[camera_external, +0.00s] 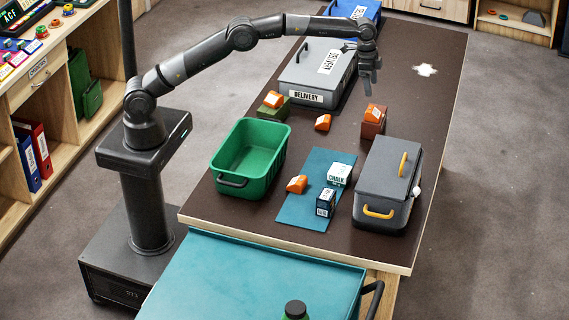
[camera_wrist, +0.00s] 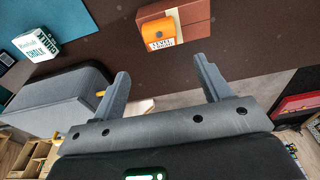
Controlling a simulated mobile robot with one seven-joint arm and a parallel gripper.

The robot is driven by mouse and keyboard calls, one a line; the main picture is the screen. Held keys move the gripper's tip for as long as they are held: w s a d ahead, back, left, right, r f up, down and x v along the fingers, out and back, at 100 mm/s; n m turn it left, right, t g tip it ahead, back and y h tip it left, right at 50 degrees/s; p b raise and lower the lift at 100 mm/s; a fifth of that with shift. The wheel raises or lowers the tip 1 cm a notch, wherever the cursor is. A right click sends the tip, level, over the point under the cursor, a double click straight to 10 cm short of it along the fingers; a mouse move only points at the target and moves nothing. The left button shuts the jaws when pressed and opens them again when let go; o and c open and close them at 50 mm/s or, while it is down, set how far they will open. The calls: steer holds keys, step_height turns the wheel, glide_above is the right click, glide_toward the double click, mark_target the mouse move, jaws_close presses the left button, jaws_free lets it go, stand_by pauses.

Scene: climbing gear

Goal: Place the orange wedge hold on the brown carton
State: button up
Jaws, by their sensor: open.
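An orange wedge hold (camera_external: 375,112) rests on top of the small brown carton (camera_external: 372,129) on the dark table. In the wrist view the orange wedge hold (camera_wrist: 158,31) has a white label and lies on the brown carton (camera_wrist: 196,14). My gripper (camera_external: 370,88) is above the table, higher than the carton and apart from it. In the wrist view my gripper (camera_wrist: 163,85) has its fingers wide apart with nothing between them. Other orange wedges are on a green block (camera_external: 273,99), on the bare table (camera_external: 323,122) and on the blue mat (camera_external: 297,184).
A grey delivery box (camera_external: 306,72) stands behind the carton. A green bin (camera_external: 236,181), chalk box (camera_external: 339,174), dark small box (camera_external: 326,202) and grey lidded case (camera_external: 384,188) stand nearer. The table's (camera_external: 425,106) right side is clear apart from a white mark.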

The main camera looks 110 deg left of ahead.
steer(key=s+d+r, duration=0.6)
steer(key=d+r, duration=0.4)
steer(key=r, duration=0.2)
steer(key=s+d+r+t, duration=0.2)
steer(key=s+d+r, duration=0.5)
steer(key=s+d, duration=0.7)
steer(key=s, duration=0.5)
steer(key=s+d, duration=0.3)
steer(key=s, duration=0.5)
steer(key=s+d+f+t, duration=0.1)
steer(key=s+f, duration=0.3)
steer(key=s, duration=0.4)
steer(key=s+d+f, duration=0.3)
steer(key=s+f, duration=0.1)
steer(key=s, duration=0.3)
steer(key=shift+s+f+t, duration=0.4)
